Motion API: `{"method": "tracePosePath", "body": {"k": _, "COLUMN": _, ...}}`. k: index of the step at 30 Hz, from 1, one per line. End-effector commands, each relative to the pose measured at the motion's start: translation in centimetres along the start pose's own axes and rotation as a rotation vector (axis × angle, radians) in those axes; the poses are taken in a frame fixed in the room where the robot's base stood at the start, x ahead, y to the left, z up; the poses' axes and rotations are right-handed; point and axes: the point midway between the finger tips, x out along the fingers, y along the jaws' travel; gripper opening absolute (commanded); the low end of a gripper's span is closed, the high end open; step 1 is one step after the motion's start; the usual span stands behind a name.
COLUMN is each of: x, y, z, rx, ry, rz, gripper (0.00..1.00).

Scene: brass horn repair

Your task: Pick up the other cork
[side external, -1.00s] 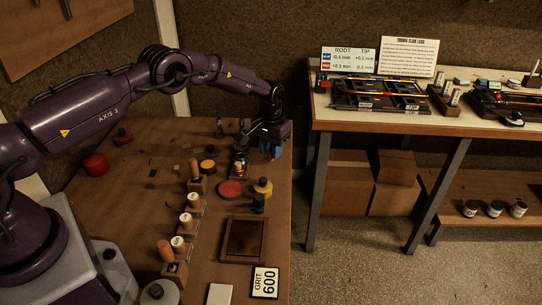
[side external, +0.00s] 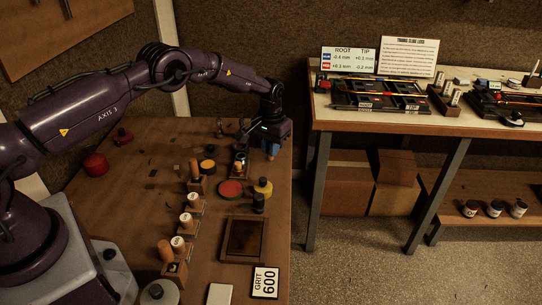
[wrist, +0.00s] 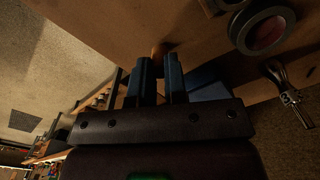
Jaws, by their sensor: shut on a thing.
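My gripper (side external: 271,147) is over the right side of the brown bench, near its edge. In the wrist view its two blue fingers (wrist: 160,65) are close together with a small tan-brown piece, likely the cork (wrist: 159,47), between their tips. The tan piece also shows at the fingertips in the side view (side external: 271,157). Its shape is mostly hidden by the fingers. Another small orange-tan piece (side external: 239,167) sits in a small holder left of the gripper; I cannot tell whether it is a cork.
A red disc (side external: 230,188), a yellow-topped pot (side external: 263,186) and a dark jar (side external: 258,204) stand in front of the gripper. Several wooden-handled pieces stand in a row to the left.

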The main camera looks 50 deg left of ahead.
Motion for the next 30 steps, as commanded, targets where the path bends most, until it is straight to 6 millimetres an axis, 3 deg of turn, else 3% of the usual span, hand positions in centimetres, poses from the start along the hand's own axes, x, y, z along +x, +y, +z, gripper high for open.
{"method": "tracePosePath", "body": {"k": 30, "x": -6.2, "y": 0.0, "z": 0.0, "rx": 0.0, "ry": 0.001, "rz": 0.0, "gripper": 0.0}}
